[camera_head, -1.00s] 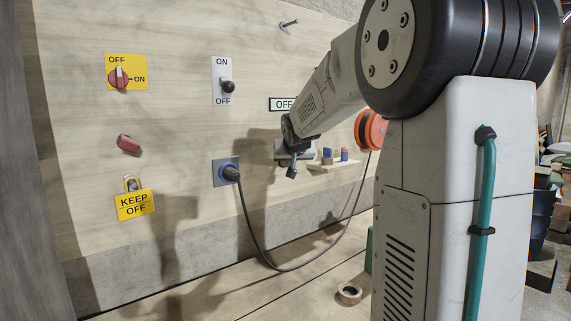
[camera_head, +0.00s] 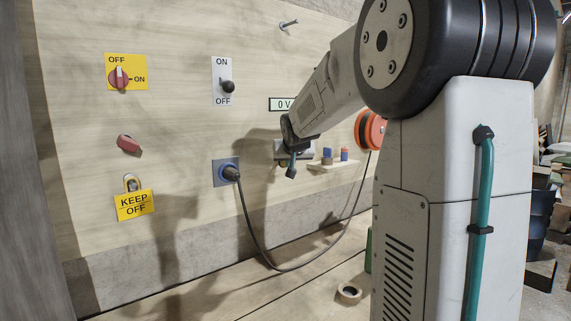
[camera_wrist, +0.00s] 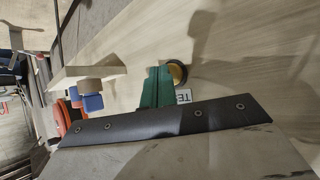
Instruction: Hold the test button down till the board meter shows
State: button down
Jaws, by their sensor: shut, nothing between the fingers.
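The board meter (camera_head: 281,104) on the wooden panel reads "0 V"; my arm stands close at its right edge. In the wrist view, the round test button (camera_wrist: 179,72), yellow with a dark rim, is partly hidden behind my gripper (camera_wrist: 160,86). A label starting "TE" (camera_wrist: 184,96) is beside it, partly covered. My gripper's green fingers are shut and empty, with their tips at the button.
A red rotary switch (camera_head: 119,78), a lever switch (camera_head: 226,86) and a padlock with a "KEEP OFF" tag (camera_head: 135,204) are on the panel's left. A plugged cable (camera_head: 249,228) hangs to an orange reel (camera_head: 369,131). A small shelf (camera_head: 333,166) holds blue and red items.

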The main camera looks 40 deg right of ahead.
jog(key=shift+s, duration=0.55)
jog(key=s, duration=0.5)
jog(key=shift+a, duration=0.2)
dwell(0.4)
jog(key=s+a+f+n+g+y, duration=0.2)
jog(key=s+a+f, duration=0.2)
jog(key=s+a, duration=0.6)
jog(key=s+a+f+n+g+y, duration=0.2)
jog(key=s+a+f+g, duration=0.1)
jog(key=s+a, duration=0.7)
jog(key=s+a+f+n+g+y, duration=0.2)
jog(key=s+a+f, duration=0.4)
jog(key=s+a, duration=0.3)
jog(key=shift+s+a+n+g, duration=0.3)
jog(key=shift+s+a+g, duration=0.1)
jog(key=shift+a, duration=1)
